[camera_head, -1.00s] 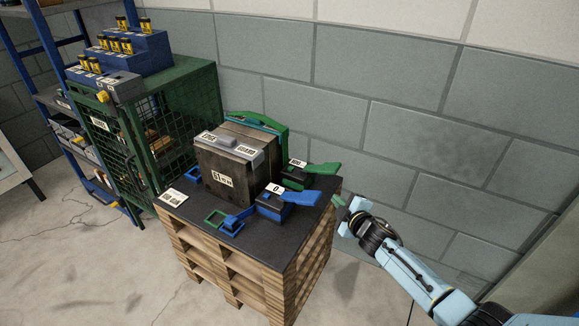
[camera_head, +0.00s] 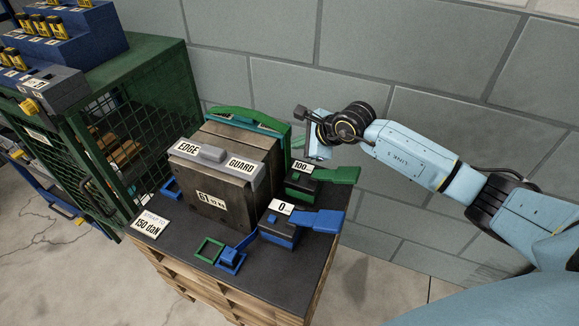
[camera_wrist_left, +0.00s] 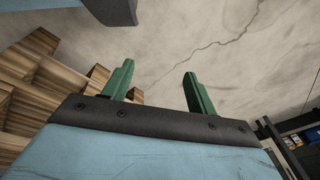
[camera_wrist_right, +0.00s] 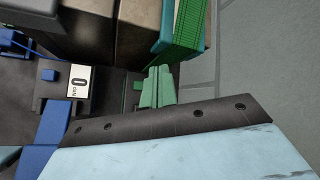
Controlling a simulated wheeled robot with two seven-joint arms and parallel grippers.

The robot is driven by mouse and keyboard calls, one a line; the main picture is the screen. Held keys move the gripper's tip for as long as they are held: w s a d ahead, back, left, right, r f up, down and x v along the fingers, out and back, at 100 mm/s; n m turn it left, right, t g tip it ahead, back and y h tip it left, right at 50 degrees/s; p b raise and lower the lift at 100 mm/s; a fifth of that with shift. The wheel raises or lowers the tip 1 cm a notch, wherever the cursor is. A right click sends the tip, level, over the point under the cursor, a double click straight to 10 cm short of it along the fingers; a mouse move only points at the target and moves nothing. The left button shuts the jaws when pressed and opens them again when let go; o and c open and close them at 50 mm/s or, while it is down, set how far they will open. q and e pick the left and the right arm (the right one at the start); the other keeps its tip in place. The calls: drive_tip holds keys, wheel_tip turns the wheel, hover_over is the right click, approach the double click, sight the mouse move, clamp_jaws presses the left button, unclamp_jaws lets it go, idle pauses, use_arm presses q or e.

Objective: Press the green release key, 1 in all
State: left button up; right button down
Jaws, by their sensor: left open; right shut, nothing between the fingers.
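A dark tensioner with a green lever (camera_head: 337,174) and a label reading 100 (camera_head: 302,166) stands at the right back of the pallet top. Its release key is too small to make out clearly in the head view. In the right wrist view a small green piece (camera_wrist_right: 137,86), possibly the key, shows just left of the fingertips. My right gripper (camera_head: 318,150) is shut and empty, above and behind the green tensioner; its fingertips (camera_wrist_right: 158,88) point down towards it. Contact cannot be told. My left gripper (camera_wrist_left: 158,85) is open and empty over the floor, beside the pallet wood.
A blue tensioner (camera_head: 280,232) with a blue lever (camera_head: 318,220) and a 0 label stands in front of the green one. The strapped block (camera_head: 225,185) with its edge guard (camera_head: 215,158) is to the left. A green mesh cage (camera_head: 115,140) stands further left; the wall is close behind.

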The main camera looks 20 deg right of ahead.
use_arm(q)
drive_tip(key=shift+s, duration=0.15)
use_arm(e)
drive_tip(key=shift+s, duration=0.15)
drive_tip(key=b, duration=0.3)
hover_over(296, 176)
wheel_tip(296, 176, down, 4)
drive_tip(key=f+b, duration=0.3)
drive_tip(key=f, duration=0.1)
drive_tip(key=shift+s+d+f, duration=0.1)
drive_tip(key=shift+s+d, duration=0.25)
drive_tip(key=shift+d, duration=0.05)
use_arm(q)
drive_tip(key=w+d+r, duration=0.3)
drive_tip(key=r, duration=0.4)
drive_tip(key=w+d+r+t, duration=0.1)
drive_tip(key=w+d+r, duration=0.2)
drive_tip(key=r, duration=0.4)
drive_tip(key=shift+w+r+h+b, duration=0.2)
drive_tip(key=shift+r+h+b, duration=0.1)
drive_tip(key=shift+r+h, duration=0.1)
use_arm(e)
drive_tip(key=shift+f, duration=0.25)
use_arm(q)
drive_tip(key=shift+d, duration=0.1)
drive_tip(key=shift+f, duration=0.15)
use_arm(e)
drive_tip(key=shift+f, duration=0.15)
